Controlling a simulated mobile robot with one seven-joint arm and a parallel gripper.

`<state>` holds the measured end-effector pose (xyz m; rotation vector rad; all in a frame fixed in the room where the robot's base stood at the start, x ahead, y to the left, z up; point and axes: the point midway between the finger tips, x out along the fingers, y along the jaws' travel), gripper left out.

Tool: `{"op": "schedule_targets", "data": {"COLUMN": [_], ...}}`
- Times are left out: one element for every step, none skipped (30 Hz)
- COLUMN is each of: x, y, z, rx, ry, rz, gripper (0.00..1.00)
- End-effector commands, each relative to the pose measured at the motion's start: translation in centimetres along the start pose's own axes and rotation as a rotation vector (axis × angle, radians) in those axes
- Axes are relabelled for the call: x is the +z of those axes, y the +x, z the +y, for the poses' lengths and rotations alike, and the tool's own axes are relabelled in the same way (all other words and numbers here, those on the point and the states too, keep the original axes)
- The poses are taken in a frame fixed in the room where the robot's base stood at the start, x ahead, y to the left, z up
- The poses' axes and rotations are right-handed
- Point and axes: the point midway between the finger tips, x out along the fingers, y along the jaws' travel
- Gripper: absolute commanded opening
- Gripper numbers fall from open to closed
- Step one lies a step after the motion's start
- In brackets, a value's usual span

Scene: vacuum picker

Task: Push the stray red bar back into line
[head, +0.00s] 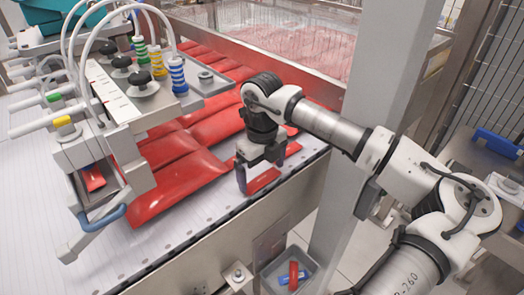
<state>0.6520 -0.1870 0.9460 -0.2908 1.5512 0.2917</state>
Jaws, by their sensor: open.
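A single red bar (264,181) lies on the white conveyor belt near its right edge, set apart from the rows of red bars (178,186). My gripper (261,169) points down over this bar from behind, with its jaws apart. One finger is at the bar's left end and the other is near its far right end. I cannot tell whether either finger touches the bar. The gripper hides part of the bar and some of the bars behind it.
The vacuum picker (110,120), with hoses and coloured suction cups, stands over the belt at the left. A grey bin (290,270) with red and blue packs sits below the belt's edge. A grey post (392,70) rises behind my arm. The front belt (60,200) is mostly bare.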

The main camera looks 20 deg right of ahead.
Motion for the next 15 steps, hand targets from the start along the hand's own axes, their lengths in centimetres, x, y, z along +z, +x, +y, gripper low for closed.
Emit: {"op": "schedule_targets", "data": {"x": [-0.01,-0.01,-0.01,-0.02,-0.02,-0.02,-0.02,-0.02,-0.02,-0.02,-0.02,-0.02,-0.01,-0.01,-0.01], "y": [0.43,0.64,0.87,1.01,1.12,1.23,1.29,1.32,1.34,1.34,1.34,1.34,1.33,1.33,1.32], "z": [0.04,0.03,0.04,0.04,0.05,0.05,0.05,0.04,0.04,0.04,0.04,0.04,0.03,0.03,0.03], "rx": [0.002,0.001,0.000,0.000,0.000,0.000,0.000,0.000,0.000,0.000,0.000,0.000,0.000,0.000,0.000], "ry": [0.000,-0.001,-0.001,-0.001,-0.001,-0.001,-0.001,-0.001,-0.001,-0.001,-0.001,-0.001,-0.001,-0.001,-0.001], "rz": [0.000,0.000,0.000,0.000,0.000,0.000,0.000,0.000,0.000,0.000,0.000,0.000,0.000,0.000,0.000], "gripper": [1.00,1.00,1.00,1.00,1.00,1.00,1.00,1.00,1.00,1.00,1.00,1.00,1.00,1.00,0.96]}}
